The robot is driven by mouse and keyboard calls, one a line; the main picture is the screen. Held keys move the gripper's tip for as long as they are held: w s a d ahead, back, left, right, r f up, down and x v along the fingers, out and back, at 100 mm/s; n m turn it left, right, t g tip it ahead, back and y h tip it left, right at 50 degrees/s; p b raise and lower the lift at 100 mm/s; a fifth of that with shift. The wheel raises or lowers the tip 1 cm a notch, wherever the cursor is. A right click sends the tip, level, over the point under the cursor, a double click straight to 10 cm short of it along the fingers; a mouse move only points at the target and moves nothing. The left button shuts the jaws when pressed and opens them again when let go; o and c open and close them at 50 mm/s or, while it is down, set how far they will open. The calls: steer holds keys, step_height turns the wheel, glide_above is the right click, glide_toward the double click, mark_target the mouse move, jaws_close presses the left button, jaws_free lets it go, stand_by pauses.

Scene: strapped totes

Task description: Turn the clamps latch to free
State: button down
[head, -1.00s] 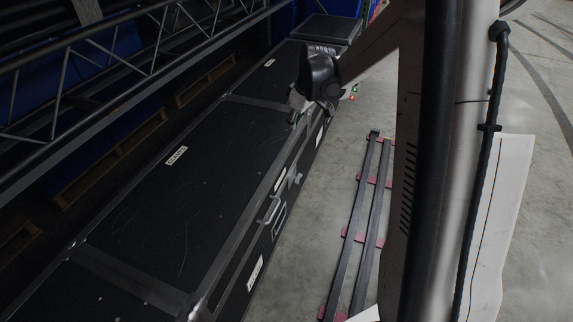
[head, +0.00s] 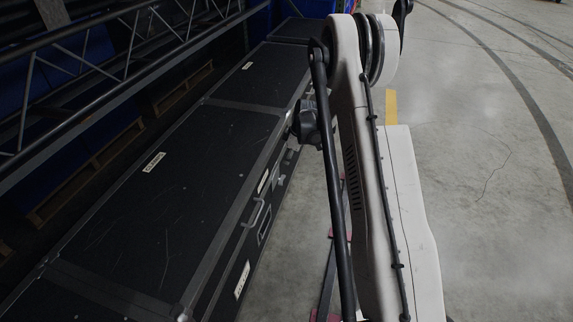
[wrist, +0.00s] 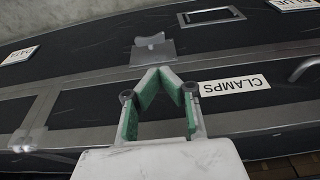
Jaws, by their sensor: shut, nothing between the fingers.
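The clamps latch, a grey metal piece with a notched top (wrist: 151,42), sits on a metal plate on the case's front face in the wrist view. A white CLAMPS label (wrist: 232,85) is to its right, on a black strip. My gripper (wrist: 156,72) has green-padded fingers with their tips together, just short of the latch plate and apparently empty. Whether the tips touch the plate is unclear. In the head view, a small light piece on the case side (head: 281,180) looks like the latch. My arm hides most of the gripper there.
The long black case (head: 190,190) runs along the left, with a bar handle (head: 255,213) and a recessed handle (wrist: 210,15) on its front. A metal truss (head: 110,60) stands behind it. Rails lie on the floor beside it. Open concrete (head: 490,200) is at right.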

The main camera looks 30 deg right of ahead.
mark_target(281, 183)
steer(key=b+x, duration=0.1)
steer(key=x, duration=0.2)
steer(key=b+x, duration=0.1)
steer(key=x, duration=0.3)
steer(key=b+x, duration=0.1)
steer(key=x, duration=0.2)
steer(key=shift+s+d+f, duration=0.25)
steer(key=shift+f, duration=0.75)
steer(key=shift+d+b, duration=0.15)
steer(key=shift+b, duration=0.2)
steer(key=shift+s+a+h, duration=0.1)
steer(key=shift+a+h, duration=0.1)
steer(key=shift+h, duration=0.1)
steer(key=shift+t, duration=0.3)
